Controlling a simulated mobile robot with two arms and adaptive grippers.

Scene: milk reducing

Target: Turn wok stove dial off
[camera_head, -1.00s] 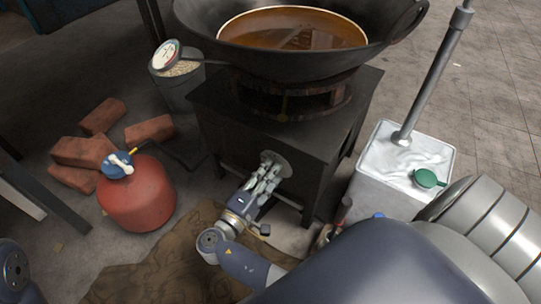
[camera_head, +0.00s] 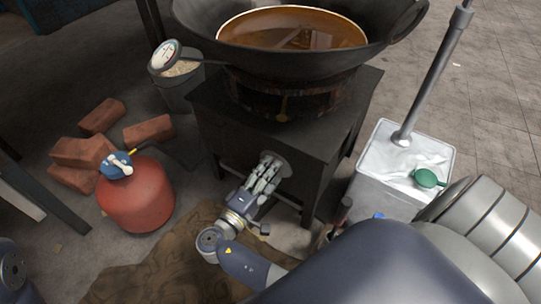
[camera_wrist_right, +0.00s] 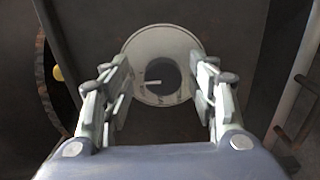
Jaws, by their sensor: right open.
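The wok stove (camera_head: 235,125) is a dark square box with a large black wok (camera_head: 305,62) of brown liquid on top. Its dial (camera_head: 284,168) is on the front face, mostly hidden by my right gripper in the head view. In the right wrist view the dial (camera_wrist_right: 145,48) is a pale round plate with a dark centre and a small white mark. My right gripper (camera_head: 268,168) is open in front of it, its fingers on either side of the dark centre in the wrist view (camera_wrist_right: 162,76). I cannot tell whether they touch it. My left gripper is out of view.
A red gas bottle (camera_head: 138,195) with a blue top and several bricks (camera_head: 80,152) stand at left. A grain bucket (camera_head: 180,90) is beside the stove. A brown cloth (camera_head: 165,265) lies in front.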

